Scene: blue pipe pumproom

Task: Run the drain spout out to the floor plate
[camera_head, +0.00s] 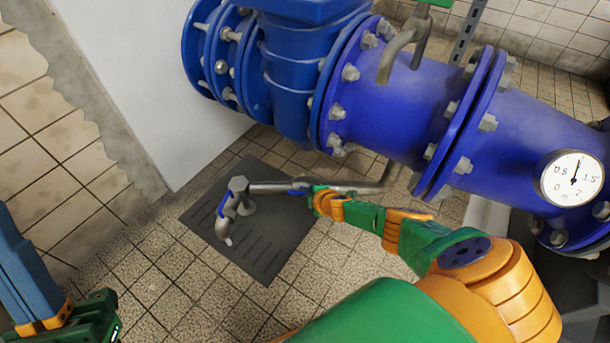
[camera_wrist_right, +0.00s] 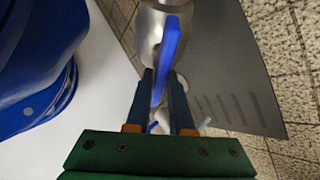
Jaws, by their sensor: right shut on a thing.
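The drain spout (camera_head: 235,207) is a grey metal pipe with a bent outlet. In the head view its mouth hangs over the left part of the dark floor plate (camera_head: 275,262), and a blue lever (camera_head: 222,204) shows beside the bend. My right gripper (camera_head: 298,189) is at the horizontal run of the pipe, right of the bend. In the right wrist view it (camera_wrist_right: 161,80) is shut on a blue handle (camera_wrist_right: 168,45), with metal pipe behind and the floor plate (camera_wrist_right: 225,75) beyond. My left gripper (camera_head: 40,285) is at the lower left, away from the spout; its jaw gap is unclear.
A large blue flanged pipe (camera_head: 410,110) with a pressure gauge (camera_head: 572,179) crosses above and to the right of the spout. A pale wall (camera_head: 150,90) stands at the left. Tiled floor (camera_head: 170,290) around the plate is clear at the front left.

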